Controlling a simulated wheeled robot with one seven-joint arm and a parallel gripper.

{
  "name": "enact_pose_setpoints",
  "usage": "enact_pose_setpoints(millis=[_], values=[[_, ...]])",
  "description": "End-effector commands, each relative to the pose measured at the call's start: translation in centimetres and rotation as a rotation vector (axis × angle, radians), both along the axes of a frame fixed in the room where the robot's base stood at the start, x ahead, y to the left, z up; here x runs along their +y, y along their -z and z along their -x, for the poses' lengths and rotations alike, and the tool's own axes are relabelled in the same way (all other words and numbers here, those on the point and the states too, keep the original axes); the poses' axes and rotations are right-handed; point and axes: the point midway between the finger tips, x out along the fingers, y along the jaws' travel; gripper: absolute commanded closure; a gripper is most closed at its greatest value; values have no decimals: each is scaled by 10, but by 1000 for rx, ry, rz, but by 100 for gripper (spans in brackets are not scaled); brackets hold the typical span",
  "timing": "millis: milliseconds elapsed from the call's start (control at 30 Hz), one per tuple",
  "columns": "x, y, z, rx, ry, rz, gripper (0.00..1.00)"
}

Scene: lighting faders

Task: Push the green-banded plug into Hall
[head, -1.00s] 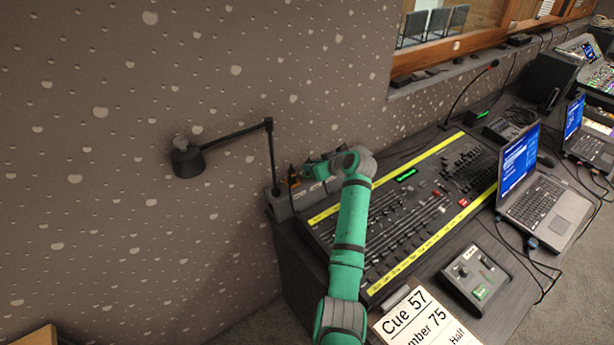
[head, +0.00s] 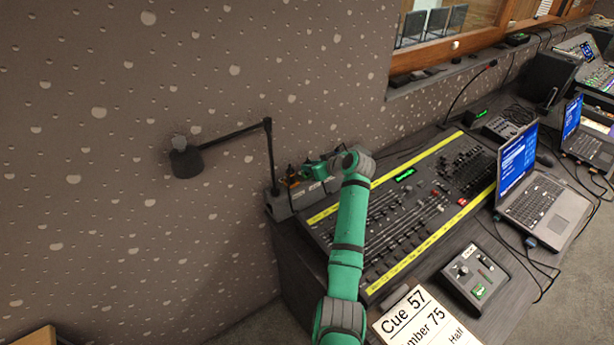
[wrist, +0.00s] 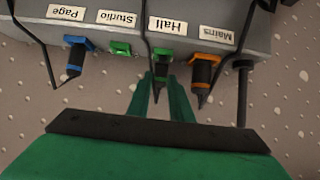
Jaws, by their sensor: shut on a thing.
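In the wrist view, the green-banded plug (wrist: 161,70) is at the socket under the label Hall (wrist: 167,27), its dark body pointing toward me. My gripper (wrist: 160,88) is shut on this plug, one green finger on each side. The plug's front end meets the socket face; I cannot tell how deep it sits. The labels read upside down.
An orange-banded plug (wrist: 205,72) at Mains stands close to the right finger. A blue plug (wrist: 76,55) is at Page, and a green socket (wrist: 120,48) at Studio. Dark cables cross the box. A black lamp arm (head: 272,155) rises beside the box.

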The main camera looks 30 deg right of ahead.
Motion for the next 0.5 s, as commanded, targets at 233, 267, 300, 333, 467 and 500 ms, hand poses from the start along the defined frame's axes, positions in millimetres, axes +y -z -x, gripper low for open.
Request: enact_pose_setpoints(millis=[233, 267, 300, 333, 467, 500], values=[[0, 2, 0, 0, 0, 0, 100], [0, 2, 0, 0, 0, 0, 100], [0, 3, 0, 0, 0, 0, 100], [0, 3, 0, 0, 0, 0, 100], [0, 5, 0, 0, 0, 0, 100], [0, 6, 0, 0, 0, 0, 100]])
